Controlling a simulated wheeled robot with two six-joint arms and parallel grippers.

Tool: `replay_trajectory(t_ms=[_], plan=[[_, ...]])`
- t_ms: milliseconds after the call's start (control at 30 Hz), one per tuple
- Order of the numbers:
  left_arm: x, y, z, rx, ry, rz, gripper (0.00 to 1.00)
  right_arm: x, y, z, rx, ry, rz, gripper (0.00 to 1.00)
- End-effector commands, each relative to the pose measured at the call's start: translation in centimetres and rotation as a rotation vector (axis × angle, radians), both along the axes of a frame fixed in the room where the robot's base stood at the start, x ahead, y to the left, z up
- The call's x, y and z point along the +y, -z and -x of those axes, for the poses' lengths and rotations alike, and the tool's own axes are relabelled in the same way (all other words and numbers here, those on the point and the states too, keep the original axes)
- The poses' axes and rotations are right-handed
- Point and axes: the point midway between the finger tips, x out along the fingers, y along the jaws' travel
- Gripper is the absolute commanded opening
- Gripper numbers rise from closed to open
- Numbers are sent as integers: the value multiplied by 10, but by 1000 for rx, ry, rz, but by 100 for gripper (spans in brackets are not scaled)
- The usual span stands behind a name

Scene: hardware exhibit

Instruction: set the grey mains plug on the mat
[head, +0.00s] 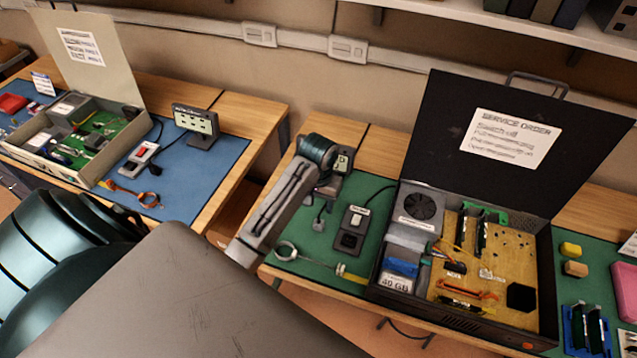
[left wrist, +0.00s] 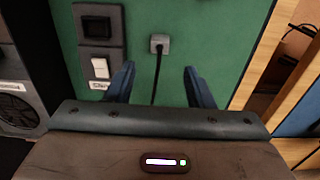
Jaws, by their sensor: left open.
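The grey mains plug (head: 318,222) lies on the green mat (head: 300,262), its dark cable running back under my left gripper. In the left wrist view the plug (left wrist: 160,43) shows on the mat (left wrist: 215,35) with the cable passing between the fingers. My left gripper (head: 322,198) is over the back left part of the mat; its blue fingers (left wrist: 159,72) are open and empty, and the plug is apart from them, just past their tips. The arm partly hides the gripper in the head view. My right gripper is in neither view.
A switched socket box (head: 352,228) stands right of the plug. A looped cable tool (head: 288,250) lies near the front edge. A blue mat (head: 205,185) is on the left table.

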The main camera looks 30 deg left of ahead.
Motion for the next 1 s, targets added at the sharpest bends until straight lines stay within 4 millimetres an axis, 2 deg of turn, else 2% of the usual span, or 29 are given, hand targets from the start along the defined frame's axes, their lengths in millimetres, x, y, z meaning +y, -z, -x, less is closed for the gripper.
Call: replay_trajectory(t_ms=[67, 133, 300, 1000], plan=[[0, -13, -1, -5, 1, -1, 48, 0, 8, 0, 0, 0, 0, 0], [0, -26, 0, -2, 0, 0, 48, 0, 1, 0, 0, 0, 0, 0], [0, -36, 0, 1, 0, 0, 48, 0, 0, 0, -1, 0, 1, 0], [0, -37, 0, 1, 0, 0, 48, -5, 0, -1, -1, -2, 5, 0]])
